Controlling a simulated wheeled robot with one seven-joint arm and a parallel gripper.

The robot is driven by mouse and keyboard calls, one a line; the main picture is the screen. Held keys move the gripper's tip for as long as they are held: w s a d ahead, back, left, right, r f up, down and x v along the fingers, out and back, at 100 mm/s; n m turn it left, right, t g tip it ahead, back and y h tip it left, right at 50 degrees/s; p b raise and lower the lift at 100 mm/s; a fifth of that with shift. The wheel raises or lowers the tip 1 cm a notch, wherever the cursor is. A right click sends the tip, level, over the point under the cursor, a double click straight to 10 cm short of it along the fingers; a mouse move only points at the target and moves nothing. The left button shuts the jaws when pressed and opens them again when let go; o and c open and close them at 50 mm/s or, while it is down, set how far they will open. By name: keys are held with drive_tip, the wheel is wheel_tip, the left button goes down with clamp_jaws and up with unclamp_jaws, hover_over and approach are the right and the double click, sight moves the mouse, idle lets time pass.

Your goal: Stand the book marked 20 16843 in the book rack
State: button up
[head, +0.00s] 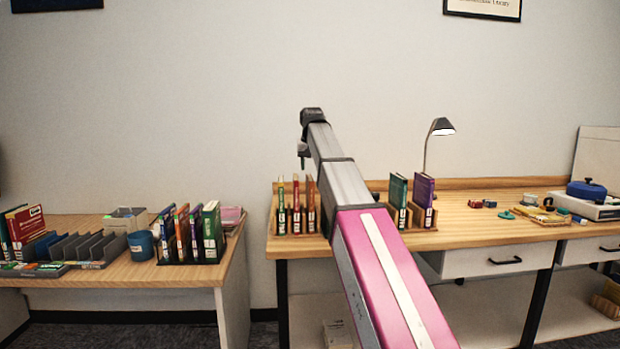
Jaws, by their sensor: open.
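Several upright books stand in two places, and their markings are too small to read, so I cannot tell which is 20 16843. On the right desk, a wooden book rack (428,221) holds a green book (397,192) and a purple book (423,192). On the left desk, a dark rack (190,258) holds several coloured books (211,232). My gripper (303,157) is small in view, open, raised above the thin books, with nothing visible in it.
The left desk also has a blue-grey mug (141,245), grey slotted dividers (84,248) and red books (27,222). A gap separates the desks.

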drive_tip(key=shift+v, duration=2)
